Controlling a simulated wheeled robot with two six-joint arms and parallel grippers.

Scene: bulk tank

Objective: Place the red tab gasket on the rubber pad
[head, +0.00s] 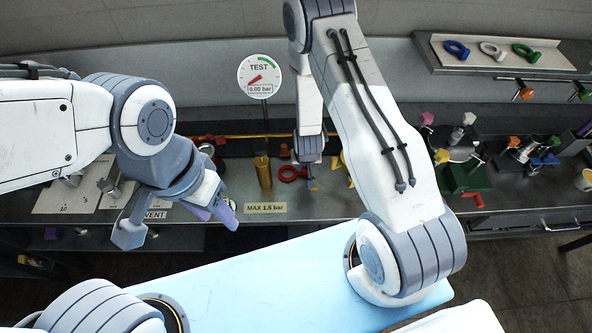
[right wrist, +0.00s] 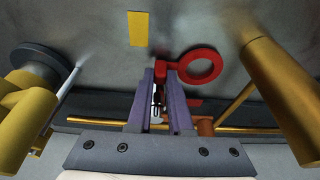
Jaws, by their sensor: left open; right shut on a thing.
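The red tab gasket is a red ring with a block-like tab (right wrist: 167,73). In the right wrist view its tab is between the purple fingertips of my right gripper (right wrist: 165,78), and the ring sticks out to the right. In the head view the gasket (head: 284,178) shows just left of my right gripper (head: 308,172), close over the grey bench. I cannot tell if it touches the bench. My left gripper (head: 178,226) is open and empty at the bench's front edge. I cannot pick out the rubber pad for certain.
A brass post (head: 263,172) stands left of the gasket, and yellow valve parts (right wrist: 30,110) are near. A yellow patch (right wrist: 138,29) marks the bench ahead. A gauge (head: 259,76) stands behind. Blue, white and green tab gaskets (head: 492,51) lie on a shelf at right.

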